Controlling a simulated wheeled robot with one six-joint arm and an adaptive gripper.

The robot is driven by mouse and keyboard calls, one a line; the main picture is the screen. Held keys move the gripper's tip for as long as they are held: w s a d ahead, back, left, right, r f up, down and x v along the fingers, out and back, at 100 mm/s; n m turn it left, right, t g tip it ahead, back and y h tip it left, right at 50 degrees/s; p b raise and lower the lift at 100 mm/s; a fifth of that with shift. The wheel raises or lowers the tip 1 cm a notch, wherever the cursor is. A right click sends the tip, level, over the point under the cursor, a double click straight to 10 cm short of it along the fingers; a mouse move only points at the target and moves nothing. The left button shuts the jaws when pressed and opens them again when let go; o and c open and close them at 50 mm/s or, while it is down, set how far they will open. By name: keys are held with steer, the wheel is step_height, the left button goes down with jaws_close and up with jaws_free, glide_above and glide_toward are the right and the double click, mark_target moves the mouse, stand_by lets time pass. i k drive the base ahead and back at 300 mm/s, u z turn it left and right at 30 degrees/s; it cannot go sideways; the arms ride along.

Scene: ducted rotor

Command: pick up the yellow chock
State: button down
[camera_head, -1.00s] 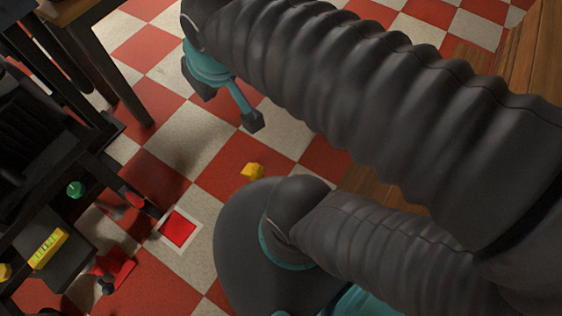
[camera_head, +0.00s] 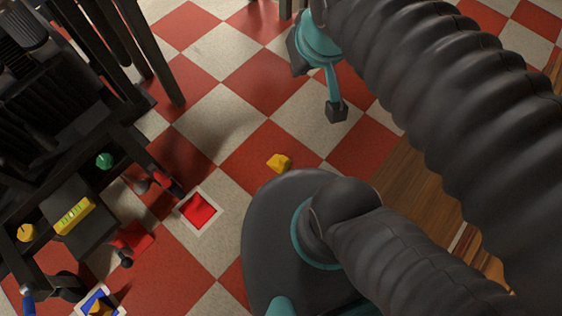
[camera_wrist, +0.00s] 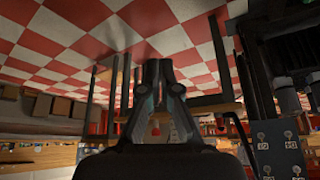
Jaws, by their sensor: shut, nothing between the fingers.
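The yellow chock (camera_head: 279,162) is a small blocky piece on the checkered floor, on a red tile, in the head view. It lies just above the dark rounded part of my own base. My gripper (camera_head: 336,111), teal with dark fingertips, is up and to the right of the chock in the picture, apart from it and empty. In the wrist view my gripper (camera_wrist: 160,72) has its fingers together. I cannot make out the chock in the wrist view.
A dark rack at left holds a yellow level (camera_head: 75,215), a green knob-like piece (camera_head: 104,161) and a yellow round piece (camera_head: 26,232). A white-bordered red square (camera_head: 198,211) lies on the floor. Floor around the chock is clear above and left.

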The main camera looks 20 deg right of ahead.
mark_target(279, 163)
steer(key=z, duration=1.9)
steer(key=k, duration=0.95)
steer(key=u, duration=0.05)
